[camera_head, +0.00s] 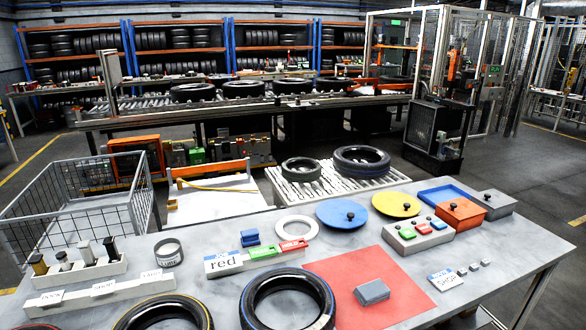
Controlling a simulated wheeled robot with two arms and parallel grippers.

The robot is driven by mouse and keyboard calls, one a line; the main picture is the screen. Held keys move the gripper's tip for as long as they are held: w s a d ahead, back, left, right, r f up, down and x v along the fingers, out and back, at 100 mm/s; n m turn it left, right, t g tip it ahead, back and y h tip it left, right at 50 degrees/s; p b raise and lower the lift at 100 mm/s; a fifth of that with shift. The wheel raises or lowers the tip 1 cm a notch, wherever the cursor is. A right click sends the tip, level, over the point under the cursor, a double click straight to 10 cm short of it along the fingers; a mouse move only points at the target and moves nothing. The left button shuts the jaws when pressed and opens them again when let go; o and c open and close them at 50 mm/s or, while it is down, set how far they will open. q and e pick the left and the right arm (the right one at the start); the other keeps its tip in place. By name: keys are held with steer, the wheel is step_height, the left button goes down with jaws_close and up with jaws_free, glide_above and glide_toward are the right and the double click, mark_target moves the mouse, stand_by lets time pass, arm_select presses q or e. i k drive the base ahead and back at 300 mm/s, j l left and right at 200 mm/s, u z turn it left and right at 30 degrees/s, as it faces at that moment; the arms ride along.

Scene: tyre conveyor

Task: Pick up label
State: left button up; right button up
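Several label-like things lie on the grey table. A white and blue card with dark print (445,280) lies flat at the right. A long white strip with small printed tags (100,293) lies at the front left. A dark-and-white ring or roll with print (168,252) stands behind that strip. Which of these is the task's label, I cannot tell. Neither of my grippers is in view.
The table (350,245) also holds a red mat (345,272) with a grey block (371,292), tyres at the front, blue (330,221) and yellow (385,209) lids, and a button box (418,236). Behind are a wire cart (80,215) and a roller conveyor with tyres.

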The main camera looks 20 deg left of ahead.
mark_target(103, 288)
steer(key=u, duration=2)
